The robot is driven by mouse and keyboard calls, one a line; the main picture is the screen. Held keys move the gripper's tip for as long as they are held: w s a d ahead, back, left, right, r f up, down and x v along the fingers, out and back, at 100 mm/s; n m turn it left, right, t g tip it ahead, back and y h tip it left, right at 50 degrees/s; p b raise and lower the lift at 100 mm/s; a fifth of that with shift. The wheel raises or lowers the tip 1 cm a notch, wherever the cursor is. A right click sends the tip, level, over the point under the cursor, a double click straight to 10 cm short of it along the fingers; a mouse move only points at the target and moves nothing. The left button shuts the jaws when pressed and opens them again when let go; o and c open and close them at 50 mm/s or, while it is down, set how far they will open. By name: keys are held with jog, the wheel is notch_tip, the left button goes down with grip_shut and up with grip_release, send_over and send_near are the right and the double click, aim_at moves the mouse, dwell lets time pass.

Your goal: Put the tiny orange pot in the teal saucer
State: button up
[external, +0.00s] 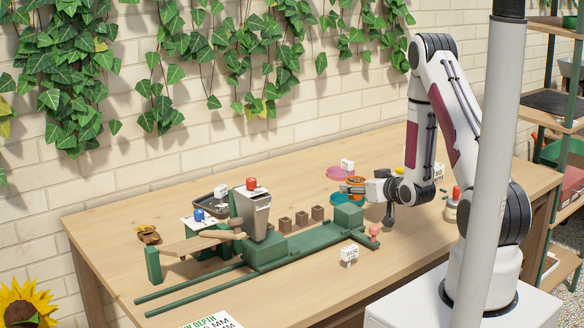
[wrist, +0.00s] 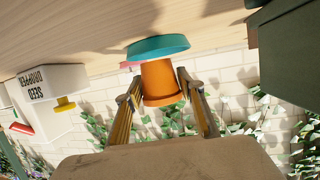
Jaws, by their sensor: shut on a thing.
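The tiny orange pot (wrist: 160,80) is held between the two fingers of my gripper (wrist: 166,100) in the wrist view, its wide rim away from the table. In the external view the pot (external: 356,181) shows at the tips of my gripper (external: 358,188), upright, above the teal saucer (external: 336,199). The teal saucer (wrist: 158,46) lies at the pot's narrow base in the wrist view. I cannot tell whether the base touches the saucer. My gripper and the pot hide part of the saucer in the external view.
A pink saucer (external: 339,173) lies behind the teal one. A green block (external: 348,216) of the rail fixture stands close in front. A white seed dropper box (wrist: 48,85) shows in the wrist view. Several small brown pots (external: 301,218) stand to the left.

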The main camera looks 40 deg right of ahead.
jog(key=shift+f, duration=0.55)
jog(key=o, duration=1.2)
jog(key=shift+o, duration=0.2)
jog(key=shift+r, duration=0.1)
jog(key=shift+s+r, duration=0.1)
jog(key=shift+r, duration=0.4)
jog(key=shift+v, duration=3.65)
jog(key=shift+r, duration=0.1)
